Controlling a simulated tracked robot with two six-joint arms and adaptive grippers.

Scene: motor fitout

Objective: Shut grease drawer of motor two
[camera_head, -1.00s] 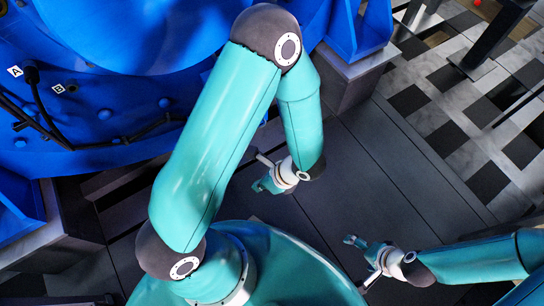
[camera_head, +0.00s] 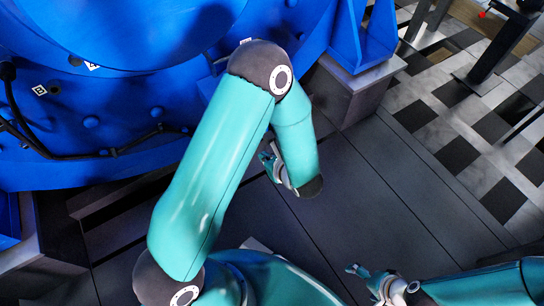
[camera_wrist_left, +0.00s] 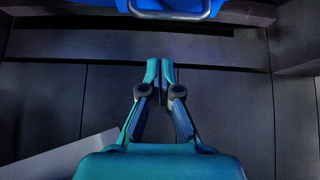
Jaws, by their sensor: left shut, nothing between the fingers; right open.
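The large blue motor (camera_head: 150,95) fills the upper left of the head view. In the left wrist view a blue part (camera_wrist_left: 165,5) with a looped metal bar (camera_wrist_left: 170,15) shows at the top edge; it may be the grease drawer and its handle, but it is mostly cut off. My left gripper (camera_head: 265,155) is partly hidden behind its own arm in the head view and points toward the motor. In the left wrist view this gripper (camera_wrist_left: 160,65) is shut and empty, apart from the bar. My right gripper (camera_head: 356,270) is open and empty over the dark floor.
A grey support block (camera_head: 350,85) stands under the motor's right side. Black cables (camera_head: 60,155) run along the motor's front. Dark floor plates (camera_head: 390,190) lie clear at the right of my left arm. A dark stand (camera_head: 490,55) is at the upper right on chequered tiles.

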